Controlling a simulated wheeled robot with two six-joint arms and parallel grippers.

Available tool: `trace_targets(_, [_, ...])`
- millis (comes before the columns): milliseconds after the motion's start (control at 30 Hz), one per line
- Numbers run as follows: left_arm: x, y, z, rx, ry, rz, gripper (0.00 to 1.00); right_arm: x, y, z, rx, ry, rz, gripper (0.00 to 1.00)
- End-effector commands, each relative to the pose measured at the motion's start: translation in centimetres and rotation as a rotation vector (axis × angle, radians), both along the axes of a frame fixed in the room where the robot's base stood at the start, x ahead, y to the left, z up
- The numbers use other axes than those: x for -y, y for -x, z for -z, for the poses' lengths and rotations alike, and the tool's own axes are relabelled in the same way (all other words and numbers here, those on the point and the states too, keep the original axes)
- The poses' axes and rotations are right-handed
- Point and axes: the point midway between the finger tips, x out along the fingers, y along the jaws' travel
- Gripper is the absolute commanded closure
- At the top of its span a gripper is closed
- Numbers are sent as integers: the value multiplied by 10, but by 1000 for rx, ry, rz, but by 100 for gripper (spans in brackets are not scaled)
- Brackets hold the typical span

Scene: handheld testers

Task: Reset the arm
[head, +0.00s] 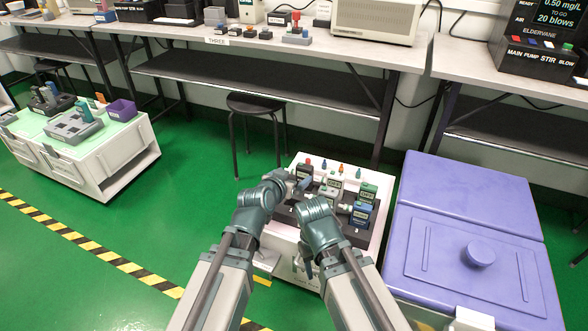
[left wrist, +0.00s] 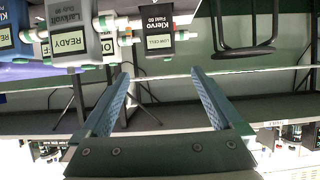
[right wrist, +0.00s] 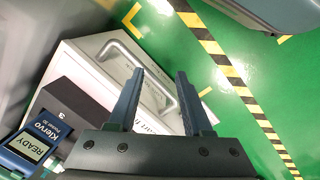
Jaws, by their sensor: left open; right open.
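My left gripper (head: 298,184) is over the left part of the white cart top (head: 375,180), its jaws apart and empty in the left wrist view (left wrist: 158,74). My right gripper (head: 308,266) hangs lower, at the cart's front; the right wrist view shows its jaws (right wrist: 160,74) apart with nothing between them. Handheld testers stand on the cart, among them a green one (head: 368,193) and a blue one (head: 360,214). In the left wrist view, a black tester (left wrist: 160,42) reads "LOW CELL" and a grey one (left wrist: 70,42) reads "READY". The arms hide part of the cart.
A purple lidded bin (head: 450,250) stands close at the cart's right. Behind are long benches (head: 300,52) with instruments and a black stool (head: 256,105). Another white cart (head: 100,150) stands at the left. Green floor (head: 190,170) with striped tape lies open between.

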Motion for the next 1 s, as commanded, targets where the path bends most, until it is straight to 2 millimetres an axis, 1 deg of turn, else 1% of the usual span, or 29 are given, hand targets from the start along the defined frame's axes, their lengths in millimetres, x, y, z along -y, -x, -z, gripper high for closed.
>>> trace_targets(67, [0,4,-3,0,0,0,1,0,0,-3,0,0,0,50])
trace_targets(500, [-1,3,-2,-1,0,0,1,0,0,-2,0,0,0,50])
trace_targets(567, [-2,4,1,-14,-3,-1,1,0,0,-2,0,0,0,50])
trace_targets(667, [-13,11,17,-97,-22,-7,1,0,0,-2,0,0,0,50])
trace_targets(733, [-28,22,37,-210,-44,-22,1,0,0,-2,0,0,0,50])
trace_targets(800, [-49,39,61,-352,-74,-52,1,0,0,-2,0,0,0,50])
trace_targets(900, [-78,66,86,-538,-109,-108,1,0,0,-2,0,0,0,50])
trace_targets(1000, [-101,89,101,-676,-135,-162,1,0,0,-2,0,0,0,50])
